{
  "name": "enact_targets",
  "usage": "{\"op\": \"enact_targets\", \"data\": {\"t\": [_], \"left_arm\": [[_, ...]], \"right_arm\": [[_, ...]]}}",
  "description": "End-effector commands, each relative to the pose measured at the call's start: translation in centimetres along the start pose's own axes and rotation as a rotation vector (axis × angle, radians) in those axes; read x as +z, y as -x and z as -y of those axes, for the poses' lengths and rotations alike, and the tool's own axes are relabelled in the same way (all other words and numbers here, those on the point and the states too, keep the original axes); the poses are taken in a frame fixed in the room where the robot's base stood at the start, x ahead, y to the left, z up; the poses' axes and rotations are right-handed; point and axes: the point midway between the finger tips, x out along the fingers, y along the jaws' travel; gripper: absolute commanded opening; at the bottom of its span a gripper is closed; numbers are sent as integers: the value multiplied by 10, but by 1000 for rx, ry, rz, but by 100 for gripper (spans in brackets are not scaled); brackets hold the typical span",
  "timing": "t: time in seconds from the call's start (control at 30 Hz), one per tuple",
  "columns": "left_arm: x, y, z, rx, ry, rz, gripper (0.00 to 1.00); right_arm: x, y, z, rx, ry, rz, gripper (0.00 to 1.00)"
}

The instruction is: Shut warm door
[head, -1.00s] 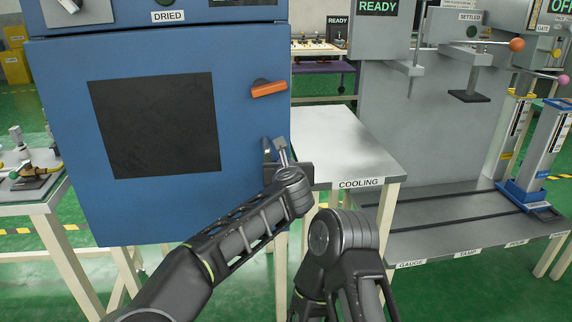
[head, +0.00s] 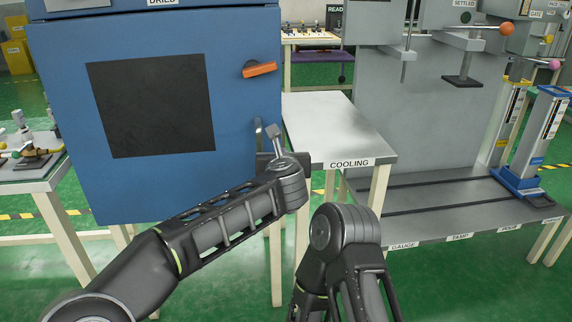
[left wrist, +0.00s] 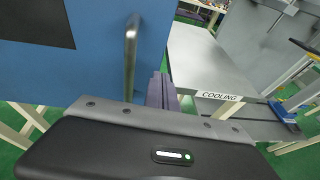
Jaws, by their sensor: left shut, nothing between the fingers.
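The warm door is the blue cabinet door (head: 235,110) with a dark square window (head: 152,102), at the left in the head view. It looks shut or nearly shut; I cannot tell whether a narrow gap is left. An orange latch lever (head: 260,69) sits slightly tilted at its upper right. A vertical metal bar handle (left wrist: 131,52) stands out near its right edge. My left gripper (head: 272,136) is at the door's lower right edge. In the left wrist view its closed, empty fingers (left wrist: 161,90) are just right of the handle, seemingly apart from it. My right gripper is out of view.
A cooling table (head: 335,130) stands right of the door, its top clear. Beyond it is a grey bench (head: 430,205) with a tall panel and a blue-based column (head: 540,140). A side table (head: 30,170) with fittings is at the far left.

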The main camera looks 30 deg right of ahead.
Motion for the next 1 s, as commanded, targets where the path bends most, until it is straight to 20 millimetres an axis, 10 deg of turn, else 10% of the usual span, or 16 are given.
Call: {"op": "enact_targets", "data": {"t": [0.33,1.0], "left_arm": [[-1,52,5,1,0,-1,0],[-5,55,3,4,-15,-3,0]], "right_arm": [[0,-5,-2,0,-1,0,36],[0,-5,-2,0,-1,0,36]]}}
